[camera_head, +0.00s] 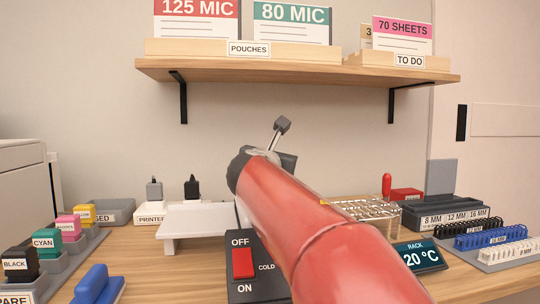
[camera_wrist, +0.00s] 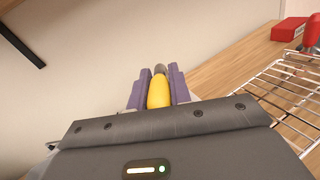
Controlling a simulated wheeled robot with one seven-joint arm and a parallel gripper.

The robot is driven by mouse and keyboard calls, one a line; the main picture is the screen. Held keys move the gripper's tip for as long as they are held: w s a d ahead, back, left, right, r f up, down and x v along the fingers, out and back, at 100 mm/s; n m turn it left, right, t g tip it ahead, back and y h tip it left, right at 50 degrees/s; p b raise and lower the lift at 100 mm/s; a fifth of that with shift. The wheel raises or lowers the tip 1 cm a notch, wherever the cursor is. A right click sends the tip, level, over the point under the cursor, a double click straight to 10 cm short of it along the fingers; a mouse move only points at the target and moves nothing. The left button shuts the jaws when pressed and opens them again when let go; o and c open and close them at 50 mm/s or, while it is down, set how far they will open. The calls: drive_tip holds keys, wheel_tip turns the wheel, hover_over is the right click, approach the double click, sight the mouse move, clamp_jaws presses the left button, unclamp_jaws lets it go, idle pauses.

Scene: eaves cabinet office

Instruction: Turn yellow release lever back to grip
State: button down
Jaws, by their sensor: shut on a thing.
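The yellow release lever (camera_wrist: 159,93) shows in the wrist view as a rounded yellow handle with a grey tip. My gripper (camera_wrist: 161,74) has its two purple fingers on either side of it and is shut on it. What the lever is mounted on is hidden behind the dark gripper body. In the head view my red arm covers the yellow lever and my fingers. A thin metal rod with a grey block on its end (camera_head: 283,124) sticks up beyond the arm's end; I cannot tell what it belongs to.
A wire rack (camera_wrist: 285,95) stands close on the right, with a red box (camera_wrist: 289,29) behind it. A switch box (camera_head: 258,287) and a white stand (camera_head: 192,221) are left of my arm. A wooden shelf (camera_head: 300,72) hangs above. Colour-labelled blocks stand at the far left.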

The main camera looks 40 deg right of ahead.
drive_tip(key=t+y, duration=0.1)
drive_tip(key=n+y+p, duration=0.1)
drive_tip(key=n+t+p, duration=0.1)
drive_tip(key=shift+s+d+r+t+y, duration=0.2)
drive_tip(key=shift+s+d+t+y, duration=0.1)
drive_tip(key=shift+s+d+y, duration=0.1)
drive_tip(key=shift+d+f+n+t+y+p, duration=0.1)
drive_tip(key=shift+d+n+t+y+p, duration=0.1)
drive_tip(key=shift+n+t+y+p, duration=0.85)
drive_tip(key=shift+f+n+y, duration=0.1)
drive_tip(key=shift+n+y, duration=0.15)
drive_tip(key=shift+y, duration=0.2)
drive_tip(key=c, duration=1.3)
unclamp_jaws()
drive_tip(key=shift+d, duration=0.1)
drive_tip(key=shift+s, duration=0.15)
drive_tip(key=p+v, duration=0.1)
drive_tip(key=v, duration=0.5)
drive_tip(key=shift+s+a+r+p, duration=0.2)
drive_tip(key=shift+s+r+p, duration=0.05)
drive_tip(key=shift+s+p, duration=0.1)
drive_tip(key=shift+s+a+f, duration=0.15)
drive_tip(key=shift+s+a, duration=0.05)
drive_tip(key=shift+s, duration=0.15)
